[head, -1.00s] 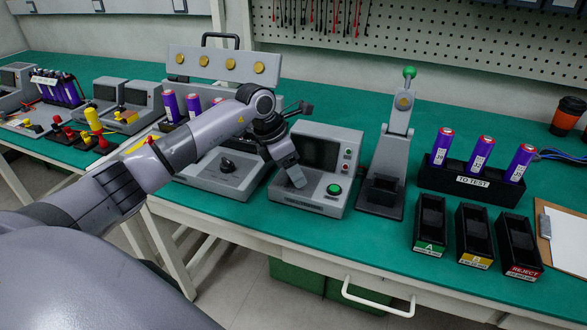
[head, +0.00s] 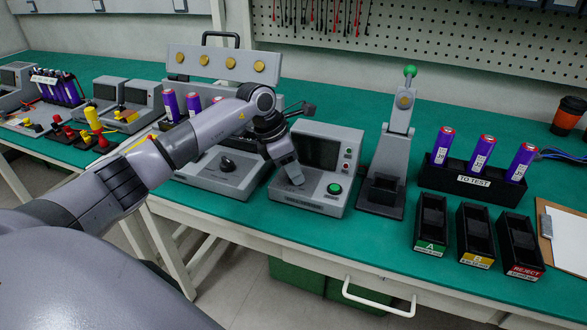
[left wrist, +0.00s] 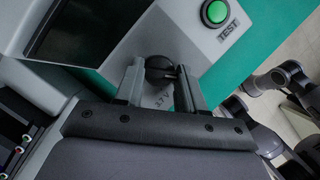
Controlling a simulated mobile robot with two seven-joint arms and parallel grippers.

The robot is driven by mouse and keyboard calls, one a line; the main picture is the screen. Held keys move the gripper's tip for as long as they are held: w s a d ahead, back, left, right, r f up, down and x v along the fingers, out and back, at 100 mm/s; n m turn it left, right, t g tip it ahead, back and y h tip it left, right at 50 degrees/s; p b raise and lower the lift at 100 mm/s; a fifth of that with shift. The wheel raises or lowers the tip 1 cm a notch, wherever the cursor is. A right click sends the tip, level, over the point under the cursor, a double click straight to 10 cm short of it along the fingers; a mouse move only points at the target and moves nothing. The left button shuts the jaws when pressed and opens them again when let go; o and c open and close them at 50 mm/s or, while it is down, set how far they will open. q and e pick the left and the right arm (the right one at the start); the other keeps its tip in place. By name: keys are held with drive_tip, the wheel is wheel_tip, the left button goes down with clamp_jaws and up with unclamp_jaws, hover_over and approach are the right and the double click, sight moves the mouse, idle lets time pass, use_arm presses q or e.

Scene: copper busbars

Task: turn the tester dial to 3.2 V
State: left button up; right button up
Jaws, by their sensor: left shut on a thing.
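The grey tester (head: 327,151) stands on the green bench, with a dark screen and a round green TEST button (head: 334,189). My left gripper (head: 294,180) points down at the left part of its sloped front panel and covers the dial in the head view. In the left wrist view the black dial (left wrist: 160,67) sits between the fingers of the left gripper (left wrist: 158,85), which is shut on it. A "3.7 V" mark is printed on the panel near the dial. The dial's pointer setting cannot be read. My right gripper is not in view.
A grey press with a green knob (head: 397,150) stands close to the tester's right. Beyond are the TO TEST rack (head: 470,185) with purple cells and the A, B and REJECT bins (head: 519,247).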

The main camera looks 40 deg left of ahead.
use_arm(q)
drive_tip(key=m+h+b, duration=0.1)
drive_tip(key=m, duration=0.2)
drive_tip(key=shift+w+g, duration=0.15)
drive_tip(key=shift+g, duration=0.25)
drive_tip(key=shift+a+m+g+b, duration=0.1)
drive_tip(key=shift+m+g+b, duration=0.45)
drive_tip(key=shift+m, duration=1.15)
drive_tip(key=o, duration=1)
drive_tip(key=shift+o, duration=0.2)
drive_tip(key=v, duration=0.7)
drive_tip(key=shift+a, duration=0.15)
drive_tip(key=shift+w+r, duration=0.1)
drive_tip(key=shift+w, duration=0.05)
